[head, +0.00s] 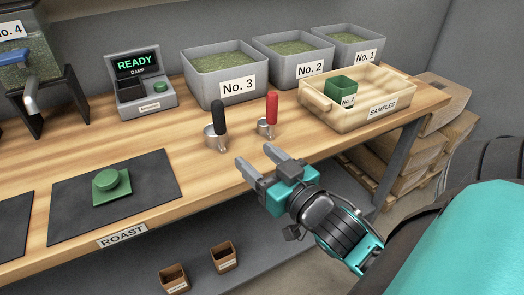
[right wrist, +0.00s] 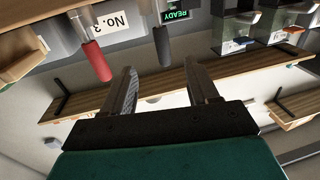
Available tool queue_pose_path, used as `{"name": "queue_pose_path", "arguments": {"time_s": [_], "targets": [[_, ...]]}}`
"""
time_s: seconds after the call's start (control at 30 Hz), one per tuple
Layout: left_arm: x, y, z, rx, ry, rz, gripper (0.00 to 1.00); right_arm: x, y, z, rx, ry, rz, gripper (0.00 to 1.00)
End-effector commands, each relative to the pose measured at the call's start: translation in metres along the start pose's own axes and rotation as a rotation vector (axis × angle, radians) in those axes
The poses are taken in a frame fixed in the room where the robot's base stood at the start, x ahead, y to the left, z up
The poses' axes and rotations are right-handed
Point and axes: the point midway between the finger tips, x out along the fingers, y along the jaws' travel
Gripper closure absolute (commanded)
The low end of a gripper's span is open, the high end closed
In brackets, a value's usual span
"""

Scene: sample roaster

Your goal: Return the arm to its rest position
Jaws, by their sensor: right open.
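My right gripper (head: 258,170) is open and empty, held over the front edge of the wooden bench (head: 225,170). In the right wrist view its two fingers (right wrist: 160,90) stand apart with nothing between them. A scoop with a black handle (head: 219,118) and a scoop with a red handle (head: 271,108) stand on the bench beyond the gripper, apart from it. Both handles, red (right wrist: 92,60) and black (right wrist: 161,46), also show in the right wrist view. My left gripper is not in view.
Grey bins No. 3 (head: 225,94), No. 2 and No. 1 line the back. A wooden SAMPLES tray (head: 345,116) holds a green No. 2 cup (head: 340,86). The roast mat (head: 150,182) bears a green piece (head: 111,186). Small brown cups (head: 222,258) sit on the lower shelf. Cartons (head: 440,105) stand right.

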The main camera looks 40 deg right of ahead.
Motion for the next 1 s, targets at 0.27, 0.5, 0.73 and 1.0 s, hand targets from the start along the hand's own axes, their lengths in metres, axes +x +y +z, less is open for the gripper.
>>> {"name": "queue_pose_path", "arguments": {"time_s": [0.27, 0.5, 0.73, 1.0], "targets": [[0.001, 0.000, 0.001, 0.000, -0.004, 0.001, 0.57, -0.006, 0.000, -0.001, 0.000, 0.002, 0.000, 0.41], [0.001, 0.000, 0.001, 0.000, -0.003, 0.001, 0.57, -0.005, 0.000, -0.001, 0.000, 0.001, 0.000, 0.41], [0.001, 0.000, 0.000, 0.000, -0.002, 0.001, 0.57, -0.005, 0.000, 0.001, 0.000, -0.007, 0.002, 0.41], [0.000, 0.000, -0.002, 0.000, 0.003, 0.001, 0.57, -0.010, -0.006, 0.050, -0.010, -0.301, 0.059, 0.41]]}}
